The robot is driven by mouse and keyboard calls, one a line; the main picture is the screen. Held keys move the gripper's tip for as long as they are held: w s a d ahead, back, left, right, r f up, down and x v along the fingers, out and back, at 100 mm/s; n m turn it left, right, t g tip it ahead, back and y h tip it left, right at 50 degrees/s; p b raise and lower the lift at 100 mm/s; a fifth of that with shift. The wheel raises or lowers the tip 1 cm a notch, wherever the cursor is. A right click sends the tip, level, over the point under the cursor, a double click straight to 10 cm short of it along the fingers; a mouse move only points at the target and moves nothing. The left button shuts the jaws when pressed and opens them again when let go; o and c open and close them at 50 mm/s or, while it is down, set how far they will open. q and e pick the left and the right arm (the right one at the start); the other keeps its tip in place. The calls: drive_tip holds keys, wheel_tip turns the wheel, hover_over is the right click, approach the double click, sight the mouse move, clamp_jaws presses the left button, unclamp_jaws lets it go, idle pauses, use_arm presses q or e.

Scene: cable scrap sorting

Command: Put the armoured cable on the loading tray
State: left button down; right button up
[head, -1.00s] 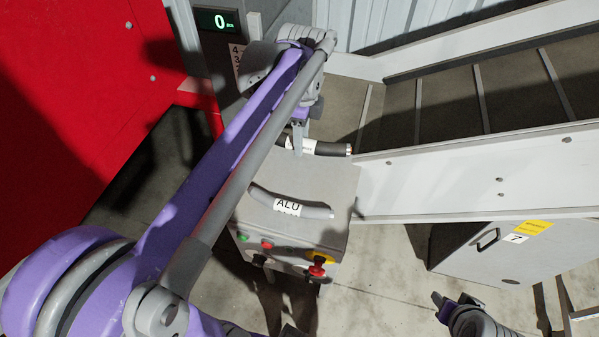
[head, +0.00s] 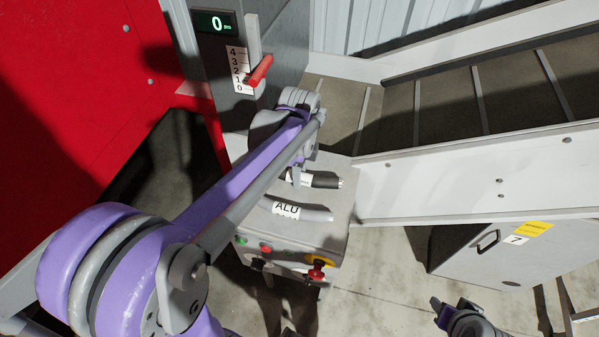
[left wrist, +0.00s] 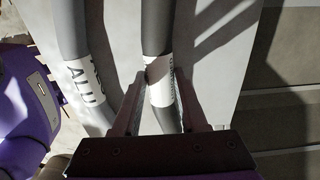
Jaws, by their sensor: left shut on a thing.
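A dark cable (head: 325,180) with a white label and a bright cut end is in my left gripper (head: 297,178). In the left wrist view the fingers (left wrist: 157,115) stand on either side of this cable (left wrist: 157,25) at its label. The label's text is too small to read, so I cannot tell if it is the armoured cable. It is over the grey box top (head: 338,202); I cannot tell whether it touches it. My right gripper (head: 440,308) is at the lower right, its jaws unclear. I cannot tell which surface is the loading tray.
A grey cable labelled ALU (head: 312,214) lies on the box top, close beside the held cable. The box front has buttons and a red knob (head: 316,271). A slatted conveyor (head: 445,105) rises to the right. A red lever (head: 260,69) stands under a display reading 0.

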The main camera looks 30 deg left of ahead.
use_arm(q)
drive_tip(key=shift+f, duration=0.15)
drive_tip(key=shift+c, duration=2.2)
unclamp_jaws()
wheel_tip(320, 180, up, 12)
drive_tip(key=shift+r, duration=0.2)
